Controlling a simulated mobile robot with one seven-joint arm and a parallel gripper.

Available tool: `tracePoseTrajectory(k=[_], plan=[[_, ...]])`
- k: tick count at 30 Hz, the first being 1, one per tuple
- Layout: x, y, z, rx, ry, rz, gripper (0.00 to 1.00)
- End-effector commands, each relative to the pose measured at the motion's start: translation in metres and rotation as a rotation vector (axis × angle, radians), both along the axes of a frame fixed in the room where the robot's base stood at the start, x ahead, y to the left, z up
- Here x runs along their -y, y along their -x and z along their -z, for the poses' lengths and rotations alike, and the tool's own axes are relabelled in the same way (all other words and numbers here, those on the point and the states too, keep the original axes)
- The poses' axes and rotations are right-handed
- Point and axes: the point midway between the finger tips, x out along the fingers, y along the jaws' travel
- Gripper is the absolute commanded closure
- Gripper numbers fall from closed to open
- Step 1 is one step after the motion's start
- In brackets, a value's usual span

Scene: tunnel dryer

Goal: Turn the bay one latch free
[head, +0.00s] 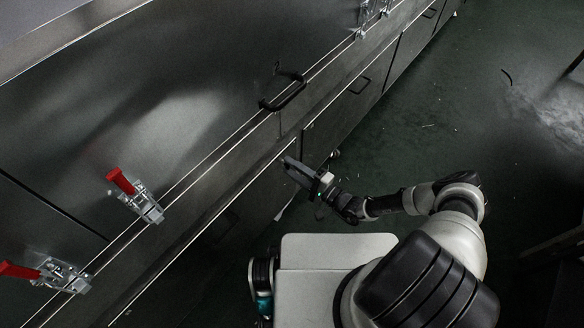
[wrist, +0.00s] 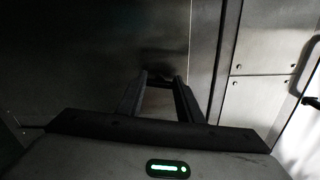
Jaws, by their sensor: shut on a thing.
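My gripper (head: 302,174) is at the lower front of the dryer, low beside the panels. In the wrist view the two fingers (wrist: 159,82) reach to a dark metal panel (wrist: 95,50). They are shut on a small dark part at the panel, seemingly the latch; the fingertips and shadow hide most of it, so its shape and turn angle cannot be told. Two toggle clamps with red handles, one nearer the middle (head: 135,192) and one at the lower left (head: 45,273), stand on the upper edge, apart from my gripper.
A black bar handle (head: 284,91) sticks out from the upper panel, above my gripper. More metal clamps (head: 370,14) show at the top. Lower panels with recessed handles (head: 360,85) run along the dryer. The dark green floor (head: 460,110) to the right is mostly clear.

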Motion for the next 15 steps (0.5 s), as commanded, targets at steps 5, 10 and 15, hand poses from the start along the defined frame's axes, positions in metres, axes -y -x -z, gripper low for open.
tracePoseTrajectory(k=[5, 10, 15], plan=[[0.0006, -0.0003, 0.0014, 0.078, 0.064, 0.001, 0.9], [0.0006, -0.0002, 0.0015, 0.128, 0.103, 0.001, 0.9], [0.0006, -0.0003, 0.0014, 0.153, 0.121, 0.001, 0.9]])
